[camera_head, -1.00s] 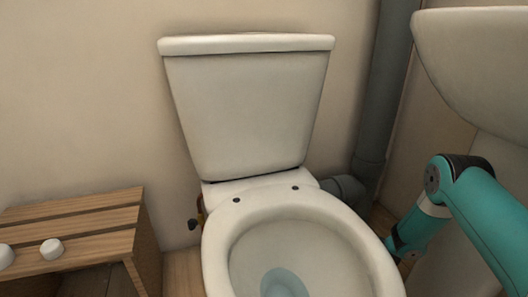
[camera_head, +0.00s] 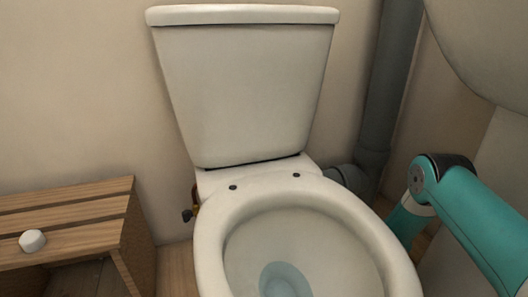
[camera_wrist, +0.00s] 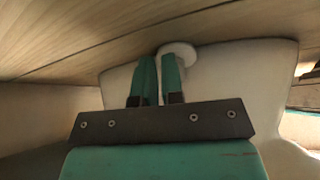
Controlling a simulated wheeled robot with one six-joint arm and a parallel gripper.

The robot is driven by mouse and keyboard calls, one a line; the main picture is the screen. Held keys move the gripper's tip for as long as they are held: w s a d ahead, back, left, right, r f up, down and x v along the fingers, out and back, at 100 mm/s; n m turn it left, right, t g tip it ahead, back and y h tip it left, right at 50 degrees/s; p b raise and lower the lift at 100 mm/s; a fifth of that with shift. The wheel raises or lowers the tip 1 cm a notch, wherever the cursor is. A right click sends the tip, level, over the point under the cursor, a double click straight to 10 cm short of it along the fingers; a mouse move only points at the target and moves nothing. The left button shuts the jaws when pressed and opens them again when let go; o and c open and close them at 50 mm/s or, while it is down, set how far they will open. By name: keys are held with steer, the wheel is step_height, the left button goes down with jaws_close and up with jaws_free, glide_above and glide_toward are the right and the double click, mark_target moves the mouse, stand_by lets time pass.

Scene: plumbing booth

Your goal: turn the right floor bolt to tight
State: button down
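The toilet (camera_head: 240,95) stands against the wall in the head view; its foot and floor bolts are hidden there. In the wrist view, the pale toilet foot (camera_wrist: 225,75) meets the wood floor, which shows along the top. A white round piece (camera_wrist: 183,50) sits where foot and floor meet, at the right floor bolt's likely place; I cannot tell bolt from cap. My gripper (camera_wrist: 158,62) has its two teal fingers apart with a narrow empty gap. The right finger overlaps the white piece in the picture; contact is unclear. In the head view my gripper is hidden low beside the bowl.
A wooden slatted stand (camera_head: 75,215) with a white cap (camera_head: 32,240) on it is at the left. A grey pipe (camera_head: 385,90) runs down behind the toilet at right. A white basin (camera_head: 485,45) overhangs my arm. Room between bowl and right wall is narrow.

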steer(key=shift+s+a+f, duration=0.35)
steer(key=shift+a+f, duration=0.05)
steer(key=shift+f, duration=0.15)
steer(key=shift+s+d+p, duration=0.1)
steer(key=shift+s+p, duration=0.4)
steer(key=shift+p, duration=0.05)
steer(key=shift+s+p, duration=0.75)
steer(key=shift+s, duration=0.25)
steer(key=shift+w+d+f, duration=0.1)
steer(key=shift+d+f, duration=0.1)
steer(key=shift+d, duration=0.15)
steer(key=p+v, duration=0.2)
steer(key=v, duration=0.1)
steer(key=p+v, duration=0.2)
steer(key=shift+w+d+r, duration=0.15)
steer(key=shift+w+r, duration=0.05)
steer(key=shift+r, duration=0.2)
steer(key=shift+d+r+p, duration=0.2)
steer(key=shift+p, duration=0.2)
steer(key=shift+w, duration=0.1)
